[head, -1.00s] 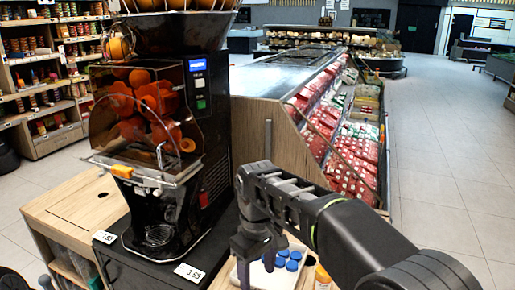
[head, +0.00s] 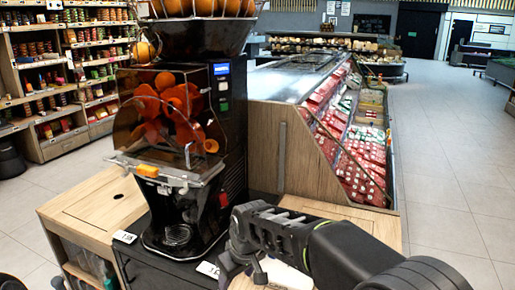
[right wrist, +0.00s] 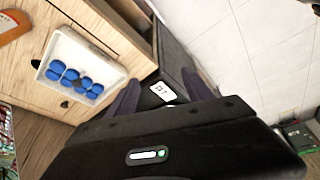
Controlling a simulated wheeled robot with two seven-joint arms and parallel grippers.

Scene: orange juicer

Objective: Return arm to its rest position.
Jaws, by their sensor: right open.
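My right arm comes in from the lower right of the head view. Its gripper (head: 243,272) is low in the picture, just right of the juicer's base, with its jaws apart and pointing down. In the right wrist view the two dark fingers (right wrist: 160,92) are spread with nothing between them; a price tag and dark surface lie beyond. The orange juicer (head: 178,130) stands upright on a dark stand, with oranges behind its clear cover. My left gripper is not clearly seen.
A white tray (right wrist: 60,47) of blue caps lies on the wooden counter (right wrist: 112,45), with an orange-coloured item (right wrist: 12,26) near it. A produce display (head: 345,140) stands behind my right arm. Open floor (head: 450,180) lies to the right.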

